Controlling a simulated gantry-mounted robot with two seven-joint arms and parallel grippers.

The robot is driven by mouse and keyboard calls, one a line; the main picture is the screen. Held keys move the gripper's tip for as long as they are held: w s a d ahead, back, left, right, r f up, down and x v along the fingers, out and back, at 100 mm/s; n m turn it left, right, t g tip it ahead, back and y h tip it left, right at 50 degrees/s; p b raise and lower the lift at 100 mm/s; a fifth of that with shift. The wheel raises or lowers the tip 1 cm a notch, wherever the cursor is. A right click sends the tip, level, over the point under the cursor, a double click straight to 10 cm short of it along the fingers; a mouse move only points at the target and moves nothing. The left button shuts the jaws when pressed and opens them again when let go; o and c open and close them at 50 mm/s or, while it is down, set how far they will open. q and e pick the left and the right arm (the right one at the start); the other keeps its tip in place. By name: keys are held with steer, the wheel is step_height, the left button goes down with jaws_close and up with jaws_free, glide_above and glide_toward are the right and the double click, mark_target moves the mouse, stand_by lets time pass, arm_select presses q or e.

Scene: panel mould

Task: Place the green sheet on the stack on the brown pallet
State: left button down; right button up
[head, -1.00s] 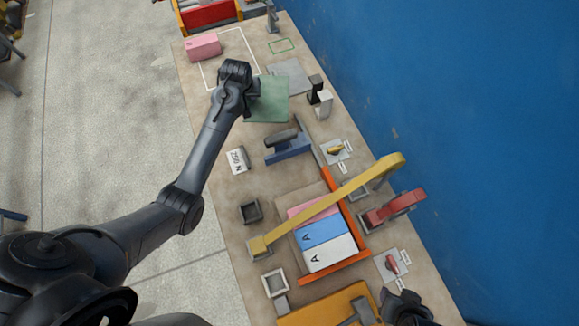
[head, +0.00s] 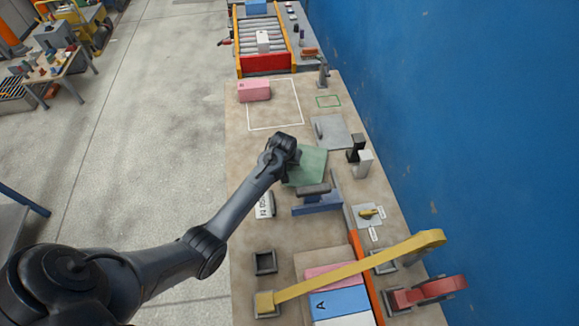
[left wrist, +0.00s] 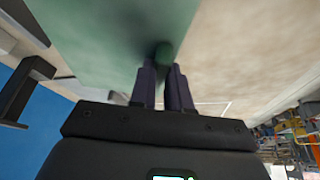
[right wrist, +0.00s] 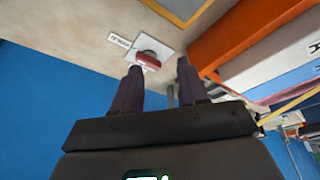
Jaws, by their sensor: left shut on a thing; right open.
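The green sheet (head: 313,165) is in the head view, at the far middle of the table between a grey plate and a blue bracket. My left gripper (head: 290,155) is shut on it at its left edge. In the left wrist view, the left fingertips (left wrist: 163,65) close on a small green round part of the sheet (left wrist: 95,30). A stack with a pink piece (head: 330,271), a blue piece (head: 340,300) and a white piece lies on a tan base (head: 308,262), probably the brown pallet. My right gripper (right wrist: 159,72) is open and empty, outside the head view.
A yellow bar (head: 350,272) spans across the stack, and an orange rail (head: 362,265) runs along its right side. The blue bracket (head: 318,203) stands between sheet and stack. A red clamp (head: 427,291), dark and white blocks (head: 364,160) and a blue wall are at the right.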

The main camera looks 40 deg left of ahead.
arm_select(q)
steer(key=shift+f, duration=1.5)
arm_select(e)
steer(key=shift+d+f, duration=0.1)
steer(key=shift+f, duration=0.15)
arm_select(q)
steer(key=shift+f, duration=0.1)
steer(key=c, duration=1.1)
jaws_free()
steer(key=shift+f, duration=0.1)
steer(key=shift+r, duration=0.4)
arm_select(e)
steer(key=shift+r, duration=0.1)
steer(key=shift+r+p, duration=0.85)
steer(key=shift+r, duration=0.05)
arm_select(q)
steer(key=v, duration=1.1)
steer(key=shift+r, duration=0.25)
arm_select(e)
steer(key=shift+o, duration=0.4)
